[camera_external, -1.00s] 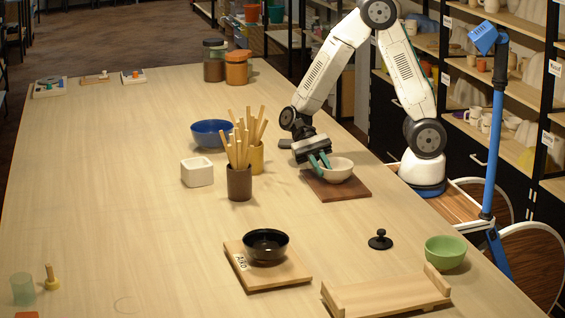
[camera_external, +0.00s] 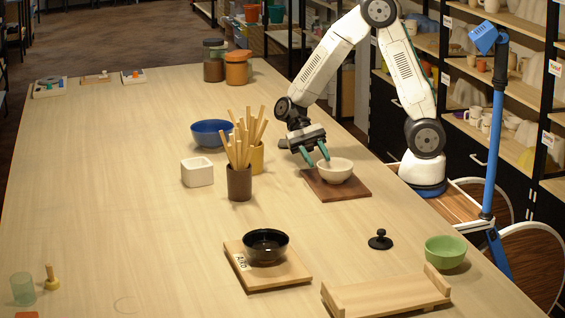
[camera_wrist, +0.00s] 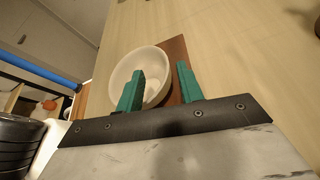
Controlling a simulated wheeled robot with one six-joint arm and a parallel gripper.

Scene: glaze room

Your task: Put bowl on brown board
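A cream-white bowl (camera_external: 335,170) stands upright on the dark brown board (camera_external: 345,191), near the table's right edge. My gripper (camera_external: 318,160) is open and empty, its two green fingers spread at the bowl's left and a little above it. In the wrist view the bowl (camera_wrist: 117,76) shows beyond the fingers. One finger overlaps the bowl in that picture and the other lies to its right over the brown board (camera_wrist: 178,52). I cannot tell whether a finger touches the rim.
A cup of wooden sticks (camera_external: 239,183), a blue bowl (camera_external: 211,134) and a white square pot (camera_external: 197,172) stand left of my gripper. A black bowl (camera_external: 265,245) sits on a light board in front. A black knobbed lid (camera_external: 380,240) and green bowl (camera_external: 446,252) are front right.

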